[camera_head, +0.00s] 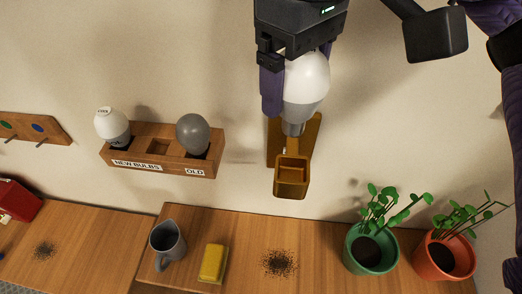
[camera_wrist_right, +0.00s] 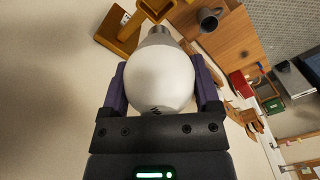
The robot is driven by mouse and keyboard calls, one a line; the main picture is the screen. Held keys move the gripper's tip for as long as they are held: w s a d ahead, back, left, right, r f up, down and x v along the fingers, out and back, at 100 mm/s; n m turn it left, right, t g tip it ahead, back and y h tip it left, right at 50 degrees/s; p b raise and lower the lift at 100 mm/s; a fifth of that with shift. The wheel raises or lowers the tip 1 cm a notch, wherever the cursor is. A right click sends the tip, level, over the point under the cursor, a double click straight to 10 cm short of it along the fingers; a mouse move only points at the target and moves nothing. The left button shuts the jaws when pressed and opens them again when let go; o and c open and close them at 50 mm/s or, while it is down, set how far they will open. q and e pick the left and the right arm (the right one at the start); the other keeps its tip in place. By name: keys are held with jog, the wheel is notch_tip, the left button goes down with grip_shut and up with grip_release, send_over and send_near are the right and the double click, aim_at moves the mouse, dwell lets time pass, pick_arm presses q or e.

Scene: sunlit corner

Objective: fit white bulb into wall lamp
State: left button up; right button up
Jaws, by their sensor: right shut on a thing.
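My right gripper (camera_head: 296,85) is shut on the white bulb (camera_head: 308,85), with the metal base pointing down. In the right wrist view the bulb (camera_wrist_right: 160,80) sits between the two purple fingers. The brass-coloured wall lamp (camera_head: 291,178) is on the wall just below, with a square, open-topped cup. The bulb's base overlaps the upper part of the lamp in the head view; I cannot tell whether they touch. The lamp also shows in the right wrist view (camera_wrist_right: 121,30), close to the bulb's base. My left gripper is not in view.
A wooden rack (camera_head: 159,161) labelled NEW BULBS and OLD holds another white bulb (camera_head: 112,126), an empty middle slot and a grey bulb (camera_head: 192,132). Below are a grey mug (camera_head: 167,243), a yellow block (camera_head: 212,263) and potted plants in green (camera_head: 371,252) and orange (camera_head: 445,257) pots.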

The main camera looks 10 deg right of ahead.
jog(key=f, duration=0.5)
jog(key=f+p, duration=0.1)
jog(key=f, duration=0.2)
jog(key=shift+s+d+f, duration=0.15)
jog(key=shift+d+f, duration=0.15)
jog(key=shift+f, duration=0.05)
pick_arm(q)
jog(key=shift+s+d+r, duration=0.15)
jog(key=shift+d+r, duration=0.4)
pick_arm(e)
jog(key=shift+f, duration=0.25)
jog(key=shift+f+b, duration=0.3)
jog(key=shift+b, duration=0.2)
jog(key=o, duration=1.1)
jog(key=shift+r+p, duration=0.35)
jog(key=shift+p, duration=0.1)
notch_tip(320, 180, up, 12)
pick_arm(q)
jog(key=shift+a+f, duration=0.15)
